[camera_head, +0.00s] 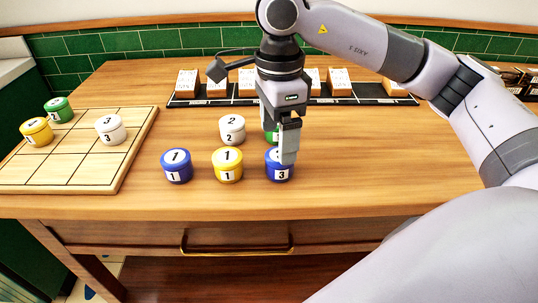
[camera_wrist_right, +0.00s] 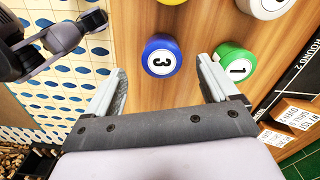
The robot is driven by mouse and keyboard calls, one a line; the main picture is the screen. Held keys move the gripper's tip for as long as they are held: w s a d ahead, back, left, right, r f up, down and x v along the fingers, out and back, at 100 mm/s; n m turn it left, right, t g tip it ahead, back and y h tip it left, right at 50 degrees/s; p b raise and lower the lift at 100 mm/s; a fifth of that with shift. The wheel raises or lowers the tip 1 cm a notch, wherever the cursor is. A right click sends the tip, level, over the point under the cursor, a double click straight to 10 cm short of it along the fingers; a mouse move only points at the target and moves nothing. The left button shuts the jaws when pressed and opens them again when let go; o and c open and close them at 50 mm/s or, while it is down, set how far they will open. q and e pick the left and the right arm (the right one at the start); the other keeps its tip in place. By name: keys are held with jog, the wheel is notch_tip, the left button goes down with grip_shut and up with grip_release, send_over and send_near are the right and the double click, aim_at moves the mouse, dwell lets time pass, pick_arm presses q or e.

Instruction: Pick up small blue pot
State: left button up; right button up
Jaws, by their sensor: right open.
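A blue pot marked 3 (camera_head: 276,176) stands upright at the right end of the front row on the wooden table. My right gripper (camera_head: 288,160) points down over it and partly hides it. In the right wrist view the blue pot (camera_wrist_right: 161,55) shows ahead, between the open fingers of the right gripper (camera_wrist_right: 162,75), with clear gaps either side. Another blue pot, marked 1 (camera_head: 176,166), stands at the left end of the front row. My left gripper is not seen in the head view.
A yellow pot (camera_head: 227,165) stands between the blue pots. A white pot (camera_head: 231,129) is behind it. A green pot (camera_wrist_right: 235,63) stands close to the right finger. A wooden grid board (camera_head: 75,178) with several pots is at left. A black rack (camera_head: 395,101) lies behind.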

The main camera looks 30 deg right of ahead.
jog(key=shift+s+d+f, duration=0.1)
jog(key=shift+f, duration=0.2)
jog(key=f, duration=0.6)
jog(key=shift+d, duration=0.25)
jog(key=c, duration=1.2)
jog(key=shift+r, duration=0.1)
